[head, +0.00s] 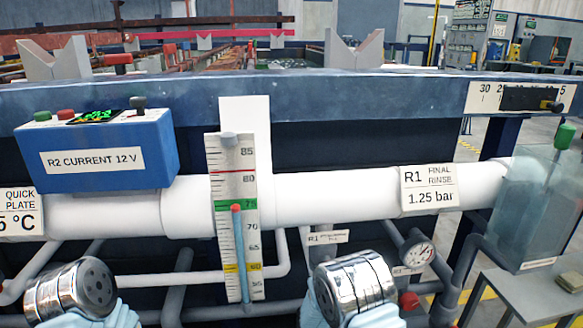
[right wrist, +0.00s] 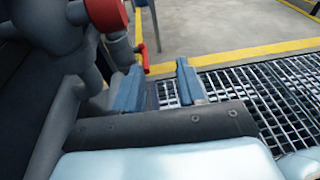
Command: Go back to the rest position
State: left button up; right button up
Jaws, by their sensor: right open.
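My right gripper (right wrist: 160,78) shows in the right wrist view with its two blue fingers apart and nothing between them. It hangs above a metal floor grating, with a red-handled valve close by on the left. In the head view only silver and pale-blue parts of my two arms show at the bottom edge, one at left and one right of centre. Both grippers are out of the head view, and my left gripper is not seen in any frame.
The blue tank rim (head: 400,95) crosses the head view, with a white pipe (head: 330,195) below. On it are a blue current box (head: 110,180) and a scale (head: 226,175). A clear container (head: 535,215) and a pressure gauge (head: 418,250) are at right.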

jog(key=s+a+f+m+g+y+p, duration=0.1)
jog(key=s+f+m+g+y, duration=0.25)
jog(key=s+f+y, duration=0.45)
jog(key=s+a+f+m+g+y+p, duration=0.1)
jog(key=s+a+f+m+y+p, duration=0.1)
jog(key=s+a+f+m+y, duration=0.65)
jog(key=s+a+r+m+t+y, duration=0.1)
jog(key=a+r+m+t+y, duration=0.2)
jog(key=m, duration=0.5)
jog(key=a+r+t+p, duration=0.1)
jog(key=a+t, duration=0.1)
jog(key=a, duration=0.1)
jog(key=shift+t, duration=0.25)
